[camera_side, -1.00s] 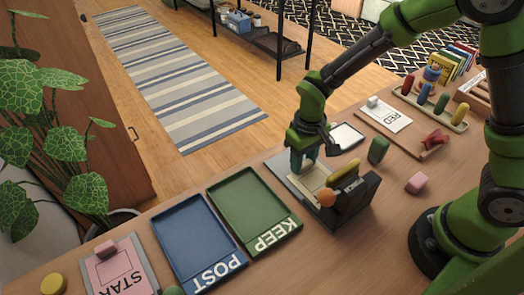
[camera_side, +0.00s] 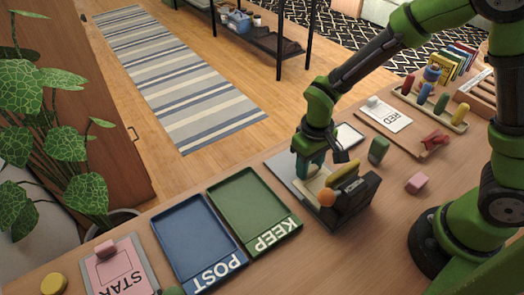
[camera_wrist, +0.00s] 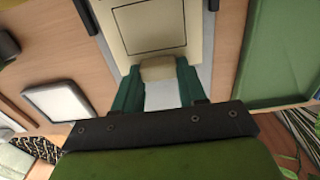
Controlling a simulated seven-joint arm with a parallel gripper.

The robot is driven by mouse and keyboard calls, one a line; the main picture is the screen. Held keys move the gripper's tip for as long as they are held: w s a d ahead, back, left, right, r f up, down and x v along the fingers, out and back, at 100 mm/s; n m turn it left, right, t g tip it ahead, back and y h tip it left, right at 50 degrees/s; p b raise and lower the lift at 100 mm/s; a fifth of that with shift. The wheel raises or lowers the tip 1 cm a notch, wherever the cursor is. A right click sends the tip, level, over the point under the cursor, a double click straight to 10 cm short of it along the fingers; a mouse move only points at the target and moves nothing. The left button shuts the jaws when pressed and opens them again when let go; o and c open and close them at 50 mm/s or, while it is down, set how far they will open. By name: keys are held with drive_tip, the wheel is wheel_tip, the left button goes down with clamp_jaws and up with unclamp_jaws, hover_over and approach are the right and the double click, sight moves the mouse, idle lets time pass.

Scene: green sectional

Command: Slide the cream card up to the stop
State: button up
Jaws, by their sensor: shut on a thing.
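The cream card (camera_wrist: 150,28) lies flat on a grey board (camera_side: 281,168) and carries a dark printed outline. A cream knob (camera_wrist: 158,68) stands at its near edge in the wrist view. My gripper (camera_wrist: 157,90) has its two teal fingers on either side of this knob and is shut on it. In the side view my gripper (camera_side: 311,168) is low over the board and hides part of the card (camera_side: 314,184). A dark box-like piece (camera_side: 352,202) stands at the board's right end; I cannot tell whether it is the stop.
Yellow and orange pieces (camera_side: 327,197) rest at the dark piece. The green KEEP tray (camera_side: 247,206) and blue POST tray (camera_side: 193,240) lie to the left. A white-topped pad (camera_side: 347,136) lies behind.

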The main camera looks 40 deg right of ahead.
drive_tip(key=shift+s, duration=0.1)
drive_tip(key=o, duration=1.1)
drive_tip(key=shift+r, duration=0.1)
wheel_tip(320, 180, up, 17)
drive_tip(key=s+d+r+m+t+y, duration=0.2)
drive_tip(key=s+d+r+m+t, duration=0.2)
drive_tip(key=s+d+t, duration=0.3)
drive_tip(key=shift+s+d+r, duration=0.35)
drive_tip(key=shift+s+r, duration=0.45)
drive_tip(key=shift+s, duration=0.3)
